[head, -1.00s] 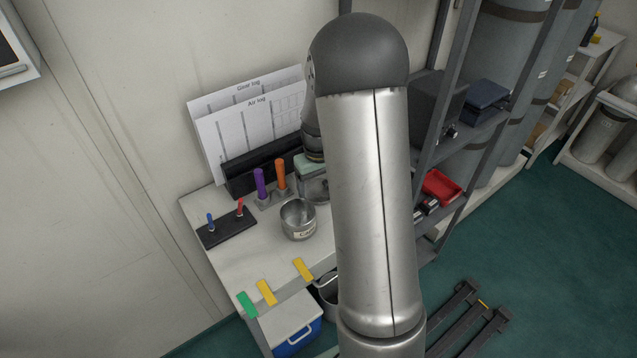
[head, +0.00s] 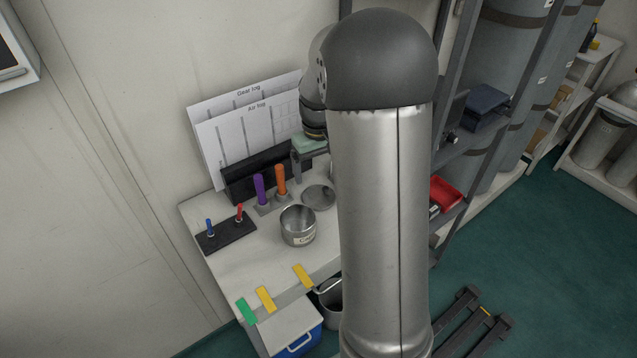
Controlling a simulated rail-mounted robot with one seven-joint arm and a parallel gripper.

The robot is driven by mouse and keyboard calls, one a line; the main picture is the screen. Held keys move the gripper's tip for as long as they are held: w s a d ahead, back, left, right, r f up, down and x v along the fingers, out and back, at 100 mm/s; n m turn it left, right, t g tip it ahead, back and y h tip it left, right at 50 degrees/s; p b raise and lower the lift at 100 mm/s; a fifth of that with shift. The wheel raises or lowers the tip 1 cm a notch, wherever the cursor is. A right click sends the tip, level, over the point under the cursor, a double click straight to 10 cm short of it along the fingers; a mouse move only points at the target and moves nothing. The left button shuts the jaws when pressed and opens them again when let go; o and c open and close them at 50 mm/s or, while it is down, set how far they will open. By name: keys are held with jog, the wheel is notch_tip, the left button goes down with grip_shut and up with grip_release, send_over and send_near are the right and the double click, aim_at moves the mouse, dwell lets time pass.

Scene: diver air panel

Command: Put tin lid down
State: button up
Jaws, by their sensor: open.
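The tin lid (head: 318,197), a round grey metal disc, lies flat on the white worktop (head: 235,272), behind and to the right of the tin. The tin (head: 298,227) is an open metal can with a label on its front, standing upright without its lid. My gripper (head: 301,178) is above and behind the lid, apart from it and open. Only a pale green part and one grey finger show clearly; my arm hides the rest.
Purple and orange handles (head: 261,190) stand upright behind the tin. A dark block (head: 226,235) with a blue and a red peg lies at left. Log sheets (head: 245,125) lean on the wall. Yellow and green tags (head: 266,298) lie at the front edge. A grey shelf rack stands at right.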

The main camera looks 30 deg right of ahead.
jog(key=s+a+r, duration=0.3)
jog(key=s+a, duration=0.3)
jog(key=s, duration=0.1)
jog(key=s+a+r, duration=0.3)
jog(key=s+a, duration=0.2)
jog(key=s, duration=0.3)
jog(key=s+a+f, duration=0.2)
jog(key=s+a, duration=0.1)
jog(key=s, duration=0.5)
jog(key=shift+s+a+f, duration=0.3)
jog(key=shift+s, duration=0.05)
